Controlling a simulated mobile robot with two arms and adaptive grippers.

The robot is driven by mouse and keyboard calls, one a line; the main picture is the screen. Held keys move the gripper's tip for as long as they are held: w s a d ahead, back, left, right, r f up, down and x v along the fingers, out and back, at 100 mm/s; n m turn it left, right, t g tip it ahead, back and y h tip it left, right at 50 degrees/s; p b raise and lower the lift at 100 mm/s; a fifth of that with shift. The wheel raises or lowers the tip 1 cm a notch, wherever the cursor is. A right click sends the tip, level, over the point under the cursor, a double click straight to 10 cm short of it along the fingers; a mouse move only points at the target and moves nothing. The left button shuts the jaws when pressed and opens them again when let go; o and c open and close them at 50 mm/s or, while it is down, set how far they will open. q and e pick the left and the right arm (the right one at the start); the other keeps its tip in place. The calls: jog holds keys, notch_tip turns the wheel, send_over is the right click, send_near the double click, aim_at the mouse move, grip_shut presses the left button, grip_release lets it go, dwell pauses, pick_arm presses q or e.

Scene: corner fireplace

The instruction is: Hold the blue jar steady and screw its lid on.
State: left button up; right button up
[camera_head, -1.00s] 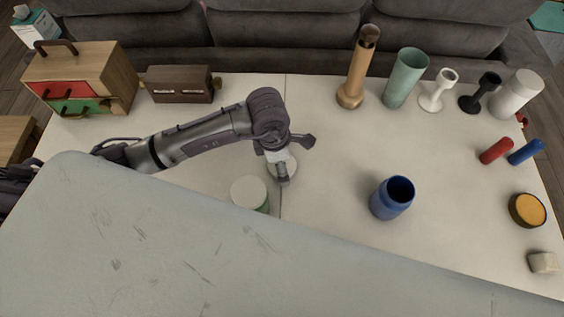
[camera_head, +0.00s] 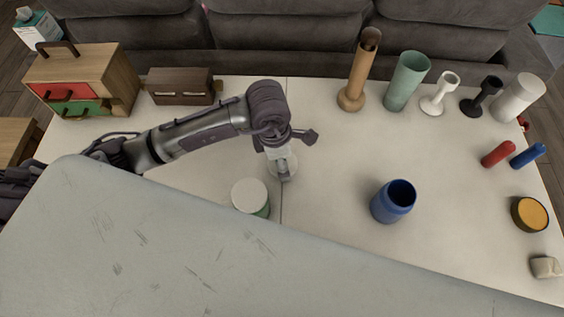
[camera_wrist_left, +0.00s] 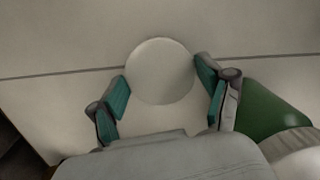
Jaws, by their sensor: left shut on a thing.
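The blue jar (camera_head: 393,202) stands upright and open-topped on the white table, right of centre. A round white lid-like disc (camera_head: 287,164) lies near the table's middle, partly covered by my left gripper (camera_head: 283,170). In the left wrist view the disc (camera_wrist_left: 161,70) sits between the two teal-padded fingers of the left gripper (camera_wrist_left: 163,90), which are shut on it. The disc looks at or close to the table surface; I cannot tell if it is lifted. The left gripper is well to the left of the blue jar. My right gripper is in neither view.
A green container with a white top (camera_head: 250,197) stands close to the left gripper. A drawer box (camera_head: 118,75) and a brown case (camera_head: 180,85) are at back left. Tall vases (camera_head: 407,82) and goblets stand at the back. An orange-topped round container (camera_head: 529,214) is at right.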

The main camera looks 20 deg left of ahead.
pick_arm(q)
jog(key=shift+d+r, duration=0.2)
jog(key=shift+r, duration=0.75)
jog(key=d+r+b, duration=0.1)
jog(key=d+r, duration=0.2)
jog(key=d, duration=0.2)
jog(key=s+d+r, duration=0.1)
jog(key=d+r, duration=0.2)
jog(key=d, duration=0.3)
jog(key=shift+d+r+b, duration=0.15)
jog(key=shift+r+b, duration=0.15)
jog(key=shift+b, duration=0.1)
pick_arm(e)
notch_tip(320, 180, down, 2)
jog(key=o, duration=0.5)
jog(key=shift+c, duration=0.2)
